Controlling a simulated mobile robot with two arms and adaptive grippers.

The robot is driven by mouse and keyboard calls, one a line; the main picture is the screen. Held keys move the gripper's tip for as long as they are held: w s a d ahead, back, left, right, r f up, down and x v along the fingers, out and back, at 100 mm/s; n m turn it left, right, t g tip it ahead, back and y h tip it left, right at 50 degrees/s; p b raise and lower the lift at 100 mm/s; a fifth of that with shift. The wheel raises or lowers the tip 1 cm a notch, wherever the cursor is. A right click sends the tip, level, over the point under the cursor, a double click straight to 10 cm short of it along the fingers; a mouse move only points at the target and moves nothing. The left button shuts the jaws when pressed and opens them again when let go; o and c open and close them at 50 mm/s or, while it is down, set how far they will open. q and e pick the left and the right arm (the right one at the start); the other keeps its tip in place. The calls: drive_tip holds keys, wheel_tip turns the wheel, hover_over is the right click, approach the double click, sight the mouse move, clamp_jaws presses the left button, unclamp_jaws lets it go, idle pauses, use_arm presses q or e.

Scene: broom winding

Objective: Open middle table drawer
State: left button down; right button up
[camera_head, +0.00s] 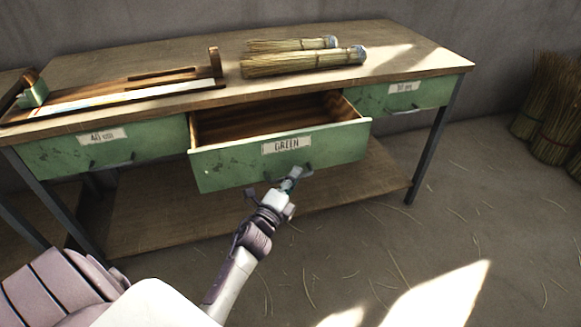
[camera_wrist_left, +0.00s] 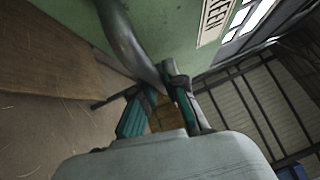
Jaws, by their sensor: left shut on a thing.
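The middle table drawer (camera_head: 225,168) has a green front with a "GREEN" label (camera_head: 286,144) and stands pulled out from the table, its wooden inside empty where visible. My left gripper (camera_head: 290,184) is at the lower middle of the drawer front, shut on the drawer handle. In the left wrist view, the fingers (camera_wrist_left: 157,105) close around the dark curved handle (camera_wrist_left: 130,40), with the green front (camera_wrist_left: 185,25) behind. My right gripper is not in view.
The wooden tabletop (camera_head: 160,60) carries two straw bundles (camera_head: 303,62) and a wooden measuring jig (camera_head: 120,92). Shut green drawers flank the middle one, left (camera_head: 60,155) and right (camera_head: 425,93). A lower shelf (camera_head: 340,185) lies below. More straw bundles (camera_head: 553,120) stand at the right wall.

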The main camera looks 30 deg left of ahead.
use_arm(q)
drive_tip(key=s+d, duration=0.5)
drive_tip(key=shift+d, duration=0.4)
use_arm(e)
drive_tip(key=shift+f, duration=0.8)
use_arm(q)
drive_tip(key=c, duration=1.2)
unclamp_jaws()
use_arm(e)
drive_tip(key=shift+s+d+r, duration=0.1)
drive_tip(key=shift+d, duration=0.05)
